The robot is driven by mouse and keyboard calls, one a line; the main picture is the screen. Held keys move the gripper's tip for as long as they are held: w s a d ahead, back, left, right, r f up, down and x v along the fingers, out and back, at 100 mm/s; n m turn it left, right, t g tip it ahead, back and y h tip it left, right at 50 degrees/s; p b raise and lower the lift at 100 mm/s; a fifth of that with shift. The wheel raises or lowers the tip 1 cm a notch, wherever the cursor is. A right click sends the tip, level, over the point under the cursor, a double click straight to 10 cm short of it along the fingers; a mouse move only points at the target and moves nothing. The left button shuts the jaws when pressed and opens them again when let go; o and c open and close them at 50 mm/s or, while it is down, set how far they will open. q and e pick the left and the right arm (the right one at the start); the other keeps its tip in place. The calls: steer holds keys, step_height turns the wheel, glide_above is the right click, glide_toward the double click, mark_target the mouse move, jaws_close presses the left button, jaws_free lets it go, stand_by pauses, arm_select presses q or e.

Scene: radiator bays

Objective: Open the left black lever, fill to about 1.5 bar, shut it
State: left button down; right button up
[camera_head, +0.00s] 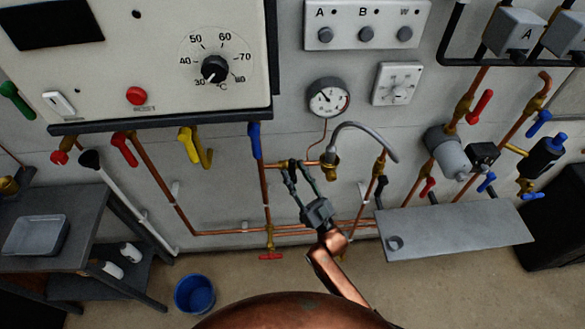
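The round white pressure gauge (328,97) hangs on the wall with a dark needle towards its upper left; its numbers are too small to read. Below it a grey braided hose (366,128) arches from a brass fitting (330,161) on the left to a copper pipe on the right. My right gripper (296,166) reaches up to the left end of this hose, its two dark fingers apart beside the brass fitting. The left black lever is hidden or cannot be told from the dark fingers. A black lever (381,187) shows on the right pipe. My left gripper is out of view.
A boiler panel (150,100) overhangs at upper left, with red, yellow and blue levers below. A grey shelf (455,229) juts out at right. A blue bucket (195,294) stands on the floor; a dark table (75,225) is at left.

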steer(key=v, duration=1)
steer(key=w+d+f+m+g+h, duration=0.1)
steer(key=d+f+g+h, duration=0.15)
steer(key=f, duration=0.95)
steer(key=d+f+m+g+h, duration=0.1)
steer(key=d+f+g+h, duration=0.2)
steer(key=f, duration=0.9)
steer(key=s+d+f+m+g+h, duration=0.1)
steer(key=s+d+f+g+h, duration=0.25)
steer(key=f, duration=0.75)
steer(key=s+d+f+h, duration=0.2)
steer(key=s+d+f, duration=0.2)
steer(key=s+f, duration=0.5)
steer(key=s+d+f+m+g+h, duration=0.1)
steer(key=s+d+f+g, duration=0.2)
steer(key=s+f, duration=0.5)
steer(key=s+d+f+g+h, duration=0.1)
steer(key=s+d+f+g, duration=0.25)
steer(key=s+f, duration=0.4)
steer(key=s+d+f+g, duration=0.1)
steer(key=s+f, duration=0.1)
steer(key=s, duration=0.6)
steer(key=s+d+f+g, duration=0.2)
steer(key=s+f, duration=0.1)
steer(key=s, duration=0.5)
steer(key=s+d+f+m+g+h, duration=0.1)
steer(key=s+f+g, duration=0.1)
steer(key=s, duration=0.6)
steer(key=shift+s+f, duration=0.35)
steer(key=shift+f, duration=0.15)
